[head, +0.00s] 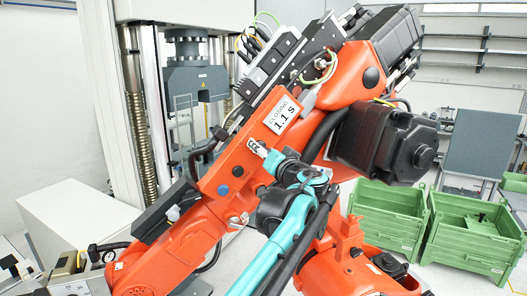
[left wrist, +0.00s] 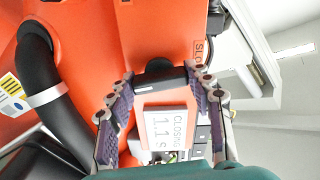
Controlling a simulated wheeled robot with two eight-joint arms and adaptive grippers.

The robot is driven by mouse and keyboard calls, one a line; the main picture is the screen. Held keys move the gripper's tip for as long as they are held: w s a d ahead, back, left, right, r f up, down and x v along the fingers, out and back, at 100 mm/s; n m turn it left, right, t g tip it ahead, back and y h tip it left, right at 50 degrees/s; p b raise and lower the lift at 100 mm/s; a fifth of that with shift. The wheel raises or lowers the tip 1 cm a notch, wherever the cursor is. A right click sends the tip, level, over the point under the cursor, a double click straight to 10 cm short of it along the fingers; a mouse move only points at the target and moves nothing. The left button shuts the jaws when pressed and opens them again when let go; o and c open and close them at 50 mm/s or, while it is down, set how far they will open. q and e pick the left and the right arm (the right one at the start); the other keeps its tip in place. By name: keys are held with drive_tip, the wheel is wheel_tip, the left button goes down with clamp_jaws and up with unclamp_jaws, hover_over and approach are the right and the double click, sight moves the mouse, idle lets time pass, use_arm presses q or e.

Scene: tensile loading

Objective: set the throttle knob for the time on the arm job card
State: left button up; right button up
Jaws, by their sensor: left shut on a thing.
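The job card (head: 282,115) is a white label reading "CLOSING 1.1 S" on the orange machine arm; it also shows in the left wrist view (left wrist: 166,133). My left gripper (head: 257,148) is at the orange panel just below and left of the card. In the left wrist view my left gripper (left wrist: 160,74) has its two fingers on either side of a black throttle knob (left wrist: 160,66), shut on it. Part of an orange scale label (left wrist: 198,49), with the letters "SLO", shows beside the knob. The knob's setting cannot be read. My right gripper is not in view.
Other round fittings, one blue (head: 238,171), sit on the orange arm (head: 205,235) close to my gripper. A black motor (head: 385,143) juts out at the right. Green crates (head: 390,215) stand on the floor at right. A grey testing machine (head: 197,82) stands behind.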

use_arm(q)
drive_tip(key=shift+m, duration=2.3)
drive_tip(key=o, duration=1.2)
drive_tip(key=shift+c, duration=0.2)
drive_tip(key=shift+s+d, duration=0.1)
drive_tip(key=v, duration=1.1)
drive_tip(key=shift+s, duration=0.35)
drive_tip(key=shift+d, duration=0.15)
drive_tip(key=shift+f, duration=0.1)
